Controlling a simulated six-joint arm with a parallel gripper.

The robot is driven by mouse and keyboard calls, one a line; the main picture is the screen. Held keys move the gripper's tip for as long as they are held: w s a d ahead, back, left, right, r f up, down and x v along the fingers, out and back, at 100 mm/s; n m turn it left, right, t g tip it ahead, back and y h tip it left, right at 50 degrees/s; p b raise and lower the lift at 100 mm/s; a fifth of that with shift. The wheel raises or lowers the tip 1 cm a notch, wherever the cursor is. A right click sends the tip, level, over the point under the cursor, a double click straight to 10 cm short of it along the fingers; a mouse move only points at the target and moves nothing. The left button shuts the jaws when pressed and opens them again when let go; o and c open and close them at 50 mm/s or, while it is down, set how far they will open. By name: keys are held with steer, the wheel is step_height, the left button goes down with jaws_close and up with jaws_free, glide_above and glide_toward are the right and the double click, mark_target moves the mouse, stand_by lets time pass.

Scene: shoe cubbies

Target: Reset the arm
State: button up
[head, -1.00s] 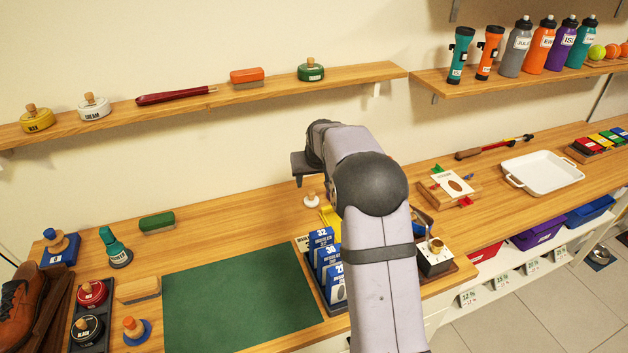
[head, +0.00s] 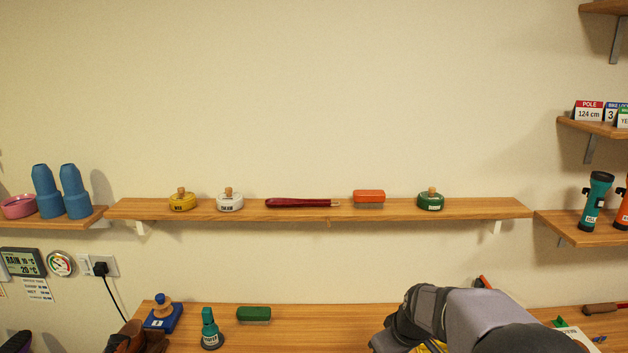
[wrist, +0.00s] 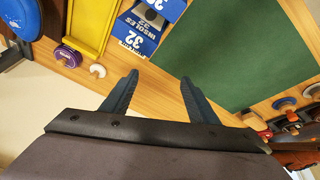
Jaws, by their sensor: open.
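My arm (head: 480,318) shows at the bottom right of the head view, folded over the bench. My gripper (wrist: 158,88) shows in the wrist view with its two dark fingers spread apart. Nothing is between the fingers. They point toward the wooden bench edge, between a blue insoles box marked 32 (wrist: 133,33) and the green mat (wrist: 250,55). The gripper's fingers are not clear in the head view.
In the wrist view, a yellow tray (wrist: 88,25) lies left of the insoles boxes. In the head view, the wall shelf (head: 330,212) holds tins and brushes.

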steer(key=s+a+f+m+g+b, duration=0.1)
steer(key=s+f+m+g, duration=0.1)
steer(key=s, duration=1)
steer(key=s+a+f+m+g+b, duration=0.1)
steer(key=s+f+m+g, duration=0.1)
steer(key=s, duration=1)
step_height(320, 180, down, 2)
steer(key=shift+f+m+h, duration=0.1)
steer(key=shift+m+h, duration=0.3)
steer(key=shift+m, duration=0.2)
steer(key=shift+o, duration=0.5)
steer(key=shift+w, duration=0.1)
